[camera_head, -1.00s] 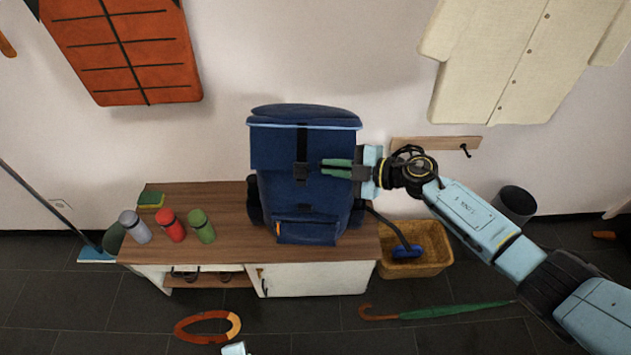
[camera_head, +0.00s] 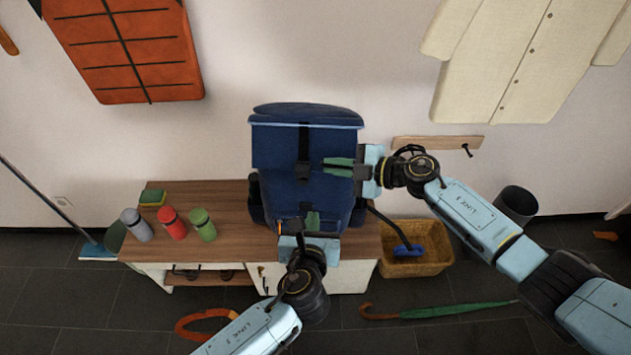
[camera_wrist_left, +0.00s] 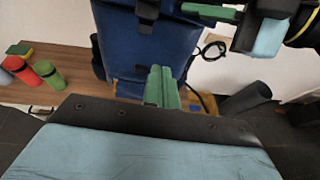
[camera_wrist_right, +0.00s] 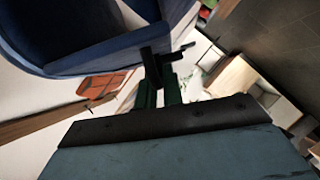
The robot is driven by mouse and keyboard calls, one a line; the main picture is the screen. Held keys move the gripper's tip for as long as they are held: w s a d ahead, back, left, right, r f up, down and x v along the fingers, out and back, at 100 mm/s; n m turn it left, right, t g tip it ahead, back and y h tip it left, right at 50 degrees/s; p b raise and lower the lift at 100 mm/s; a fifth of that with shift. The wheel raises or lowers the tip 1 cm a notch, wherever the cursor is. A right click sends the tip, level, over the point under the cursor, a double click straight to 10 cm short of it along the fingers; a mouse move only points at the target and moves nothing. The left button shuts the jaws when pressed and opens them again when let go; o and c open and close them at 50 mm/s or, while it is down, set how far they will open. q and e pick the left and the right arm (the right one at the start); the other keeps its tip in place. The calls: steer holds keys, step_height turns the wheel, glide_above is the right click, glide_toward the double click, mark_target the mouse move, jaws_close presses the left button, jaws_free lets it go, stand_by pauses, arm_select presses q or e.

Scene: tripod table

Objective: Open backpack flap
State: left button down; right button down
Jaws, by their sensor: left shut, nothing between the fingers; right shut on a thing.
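The blue backpack (camera_head: 285,190) stands upright on the wooden bench. Its flap (camera_head: 275,148) hangs down over the upper front, with a black strap (camera_head: 303,142) running down its middle. My right gripper (camera_head: 326,165) is at the right of this strap, shut on a black strap or buckle piece, seen in the right wrist view (camera_wrist_right: 152,66). My left gripper (camera_head: 312,220) is shut and empty in front of the backpack's lower front pocket. In the left wrist view its green fingers (camera_wrist_left: 162,88) are beside a lower black strap end (camera_wrist_left: 150,92); whether they touch it cannot be told.
Grey (camera_head: 136,224), red (camera_head: 172,222) and green (camera_head: 202,225) bottles and a sponge (camera_head: 152,198) stand left on the bench (camera_head: 225,205). A wicker basket (camera_head: 430,262) is right of it. An umbrella (camera_head: 450,312) and an orange ring-like thing (camera_head: 190,325) lie on the floor.

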arm_select(q)
steer(key=w+d, duration=0.1)
steer(key=w, duration=1)
steer(key=shift+r, duration=0.65)
arm_select(e)
steer(key=c, duration=1.5)
jaws_free()
